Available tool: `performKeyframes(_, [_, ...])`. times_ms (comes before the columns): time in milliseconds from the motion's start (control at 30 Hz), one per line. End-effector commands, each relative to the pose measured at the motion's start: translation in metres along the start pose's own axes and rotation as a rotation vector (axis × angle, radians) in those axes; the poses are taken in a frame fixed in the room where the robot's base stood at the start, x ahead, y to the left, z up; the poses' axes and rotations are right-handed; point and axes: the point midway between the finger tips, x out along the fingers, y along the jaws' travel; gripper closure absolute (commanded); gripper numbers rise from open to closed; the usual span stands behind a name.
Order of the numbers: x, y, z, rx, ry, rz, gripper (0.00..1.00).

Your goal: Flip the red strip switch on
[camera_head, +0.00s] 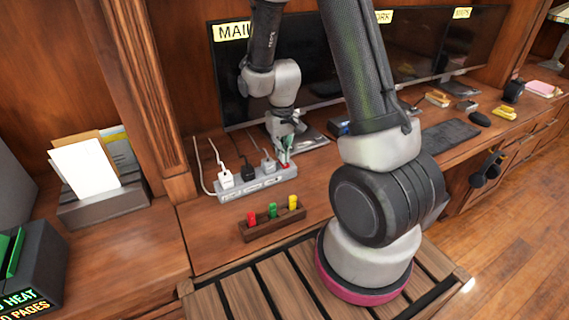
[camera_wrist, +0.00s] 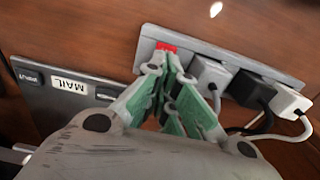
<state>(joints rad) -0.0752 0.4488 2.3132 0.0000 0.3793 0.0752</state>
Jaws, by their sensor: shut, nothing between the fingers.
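The red strip switch (camera_wrist: 166,47) sits at one end of a grey power strip (camera_wrist: 220,53) in the wrist view. In the head view the power strip (camera_head: 238,191) lies on the desk below the monitor. My gripper (camera_wrist: 167,80) is shut and empty, its fingertips right beside the red switch. I cannot tell whether they touch it. In the head view my gripper (camera_head: 284,155) is over the strip's right end, where a bit of the red switch (camera_head: 285,165) shows. Which way the switch is tilted cannot be seen.
A wooden holder (camera_head: 272,222) with red, green and yellow pieces stands in front. A monitor (camera_head: 225,75) marked MAIL rises behind. A paper holder (camera_head: 103,205) is at left.

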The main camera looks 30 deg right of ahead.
Motion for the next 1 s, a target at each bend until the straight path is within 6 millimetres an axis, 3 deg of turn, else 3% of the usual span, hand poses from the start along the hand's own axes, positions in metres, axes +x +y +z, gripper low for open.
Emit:
performKeyframes(633, [0.008,0.000,0.000,0.000,-0.001,0.000,1.00])
performKeyframes(1000, [-0.021,0.000,-0.001,0.000,0.002,0.000,1.00])
